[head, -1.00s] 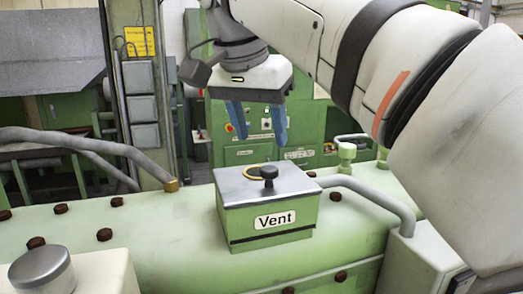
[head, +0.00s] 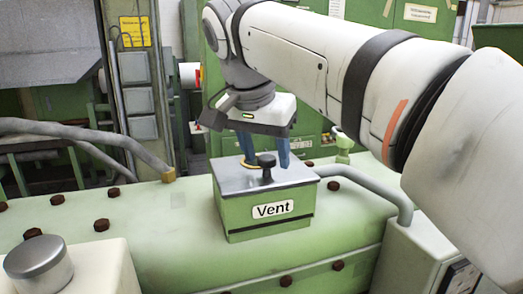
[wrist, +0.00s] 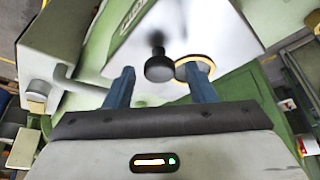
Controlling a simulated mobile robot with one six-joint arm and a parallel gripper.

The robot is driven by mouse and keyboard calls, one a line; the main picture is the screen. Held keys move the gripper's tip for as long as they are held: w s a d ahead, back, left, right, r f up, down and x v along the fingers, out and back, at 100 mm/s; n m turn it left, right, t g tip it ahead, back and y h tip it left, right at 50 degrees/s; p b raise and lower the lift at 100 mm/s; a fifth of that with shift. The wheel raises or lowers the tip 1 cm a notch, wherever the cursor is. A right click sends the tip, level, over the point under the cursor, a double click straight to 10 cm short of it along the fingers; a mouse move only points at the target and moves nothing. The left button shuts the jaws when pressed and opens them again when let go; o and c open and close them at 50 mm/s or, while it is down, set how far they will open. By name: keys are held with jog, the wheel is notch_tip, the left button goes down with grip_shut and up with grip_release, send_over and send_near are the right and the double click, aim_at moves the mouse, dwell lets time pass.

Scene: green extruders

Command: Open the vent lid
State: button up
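The vent box (head: 262,222) is a green box with a white "Vent" label, standing on the large green machine body. Its grey metal lid (head: 232,179) lies flat and closed on top and carries a black knob (head: 266,165). The knob also shows in the wrist view (wrist: 159,66), ahead of the fingers.
A grey pipe (head: 375,190) runs right of the box and another (head: 90,135) lies at left. Brown bolts dot the green machine surface (head: 150,235). A round metal cap (head: 36,258) is at front left. The surface left of the box is clear.

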grip_shut()
dwell(0.3)
jog(key=shift+r, duration=0.1)
